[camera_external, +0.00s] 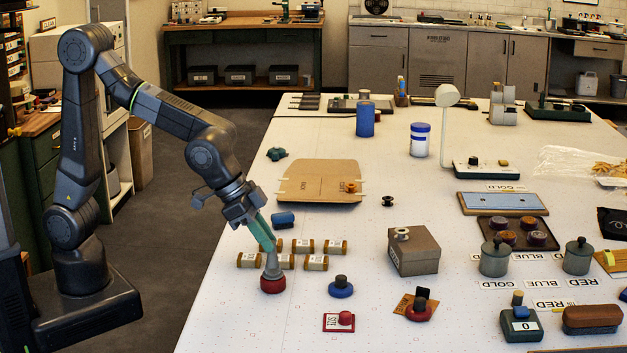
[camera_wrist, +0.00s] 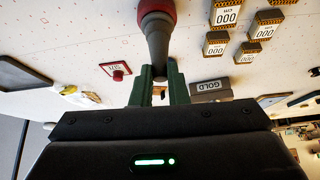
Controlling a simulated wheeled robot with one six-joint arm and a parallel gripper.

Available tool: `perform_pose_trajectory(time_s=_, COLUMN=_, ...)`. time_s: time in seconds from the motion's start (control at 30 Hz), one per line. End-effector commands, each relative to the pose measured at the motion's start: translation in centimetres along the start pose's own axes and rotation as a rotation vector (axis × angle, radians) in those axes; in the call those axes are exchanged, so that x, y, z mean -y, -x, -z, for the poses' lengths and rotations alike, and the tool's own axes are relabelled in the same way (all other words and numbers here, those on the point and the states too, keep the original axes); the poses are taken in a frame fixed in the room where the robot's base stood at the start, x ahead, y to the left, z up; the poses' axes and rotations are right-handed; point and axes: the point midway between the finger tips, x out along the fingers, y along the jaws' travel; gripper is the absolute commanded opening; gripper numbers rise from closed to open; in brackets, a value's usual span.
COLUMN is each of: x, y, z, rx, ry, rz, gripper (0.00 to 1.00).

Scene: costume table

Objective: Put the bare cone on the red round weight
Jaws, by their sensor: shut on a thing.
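A grey cone (camera_external: 272,265) stands nearly upright with its narrow end up. My gripper (camera_external: 268,246), with green fingers, is shut on this narrow end. The cone's wide lower end meets a red round weight (camera_external: 272,285), and I see no gap between them. In the wrist view my gripper (camera_wrist: 158,84) holds the cone (camera_wrist: 157,42), with the red round weight (camera_wrist: 157,9) at its far end. Whether the weight bears fully on the table is hard to tell. Another red round piece (camera_external: 419,313) with a dark knob sits to the right.
A red knob (camera_external: 346,318) sits on a framed card in front. A brown box (camera_external: 414,257) stands farther right. The table's left edge is near.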

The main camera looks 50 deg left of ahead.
Motion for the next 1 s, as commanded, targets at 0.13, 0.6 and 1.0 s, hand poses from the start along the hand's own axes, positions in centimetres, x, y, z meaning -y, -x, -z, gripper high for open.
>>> perform_pose_trajectory(time_s=0.13, x=0.0, y=-0.3, z=-0.2, rx=0.000, ry=0.000, rz=0.000, gripper=0.00)
perform_pose_trajectory(time_s=0.6, x=0.0, y=-0.1, z=0.0, rx=0.000, ry=0.000, rz=0.000, gripper=0.36)
perform_pose_trajectory(time_s=1.0, x=0.0, y=5.9, z=0.1, rx=-0.005, ry=0.000, rz=-0.001, gripper=0.36)
